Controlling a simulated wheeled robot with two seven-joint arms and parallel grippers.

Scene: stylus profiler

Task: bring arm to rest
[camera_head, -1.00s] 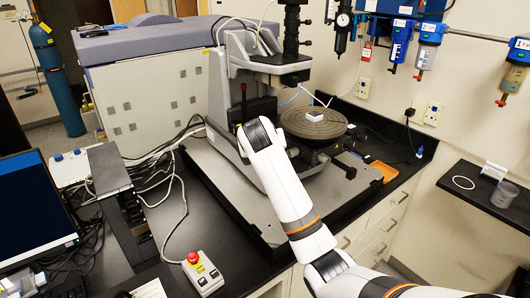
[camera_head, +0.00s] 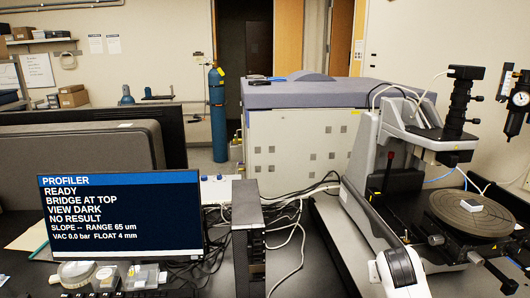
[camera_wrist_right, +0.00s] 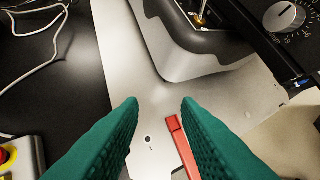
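My right arm (camera_head: 400,268) shows at the lower right of the head view, in front of the profiler (camera_head: 385,150). Its gripper is hidden there. In the right wrist view my right gripper (camera_wrist_right: 160,108) is open, with two green fingers apart and nothing between the tips. It hangs over the profiler's grey base plate (camera_wrist_right: 118,60). A red bar (camera_wrist_right: 183,146) lies beyond the fingers, partly covered by the right one. The round stage (camera_head: 455,215) carries a small white block (camera_head: 471,205). My left gripper is not in view.
The monitor (camera_head: 120,215) reads READY, BRIDGE AT TOP, VIEW DARK, NO RESULT. Cables (camera_head: 295,225) lie between a dark upright unit (camera_head: 249,240) and the profiler. A control box with a red button (camera_wrist_right: 8,158) is at the wrist view's lower left. Bare black bench (camera_wrist_right: 50,90) lies beside the plate.

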